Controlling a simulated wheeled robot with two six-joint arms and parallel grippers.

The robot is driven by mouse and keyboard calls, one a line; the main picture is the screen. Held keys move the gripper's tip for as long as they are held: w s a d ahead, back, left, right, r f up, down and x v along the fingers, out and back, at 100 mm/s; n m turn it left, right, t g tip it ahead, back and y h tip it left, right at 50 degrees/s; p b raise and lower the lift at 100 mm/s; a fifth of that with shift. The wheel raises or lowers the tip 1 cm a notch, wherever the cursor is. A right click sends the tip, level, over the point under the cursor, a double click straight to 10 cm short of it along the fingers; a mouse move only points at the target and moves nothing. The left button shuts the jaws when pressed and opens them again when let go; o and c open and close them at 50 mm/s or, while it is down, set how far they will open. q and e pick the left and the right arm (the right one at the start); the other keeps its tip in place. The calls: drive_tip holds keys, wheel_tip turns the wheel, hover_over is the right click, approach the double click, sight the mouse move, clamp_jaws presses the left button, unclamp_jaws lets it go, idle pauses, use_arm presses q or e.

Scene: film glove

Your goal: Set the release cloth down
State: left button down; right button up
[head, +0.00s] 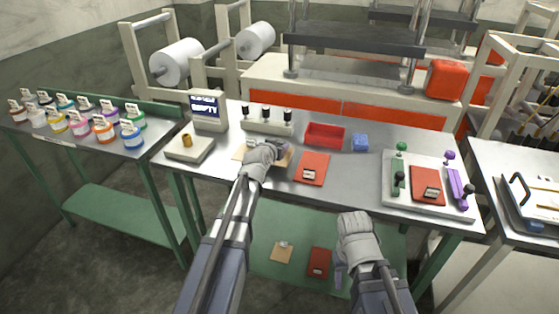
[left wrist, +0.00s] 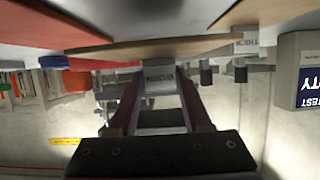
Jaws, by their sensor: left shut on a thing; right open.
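The release cloth, seen as a thin tan sheet (head: 238,155), is at the middle left of the steel bench, partly hidden by my left gripper (head: 277,150). In the left wrist view, the tan sheet (left wrist: 110,50) shows edge-on, and a small grey labelled block (left wrist: 160,76) on it sits between my left fingers. My left gripper is shut on this block. The sheet is level and close to the bench top; I cannot tell whether it touches. My right gripper (head: 350,262) is open and empty in front of the bench's front edge.
A red sheet (head: 312,165) with a block lies just right of the tan sheet. Behind are a white rack (head: 268,127), a red tray (head: 325,134) and a blue bundle (head: 360,143). A scale (head: 190,149) stands left. A white board (head: 440,203) fills the right end.

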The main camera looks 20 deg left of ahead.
use_arm(q)
drive_tip(key=shift+f+b, duration=1.8)
drive_tip(key=shift+f, duration=0.1)
drive_tip(key=shift+f, duration=0.15)
drive_tip(key=shift+c, duration=1.7)
unclamp_jaws()
drive_tip(key=shift+r, duration=0.2)
drive_tip(key=shift+r, duration=0.15)
drive_tip(key=p+v, duration=0.4)
drive_tip(key=v, duration=0.8)
drive_tip(key=shift+p, duration=0.3)
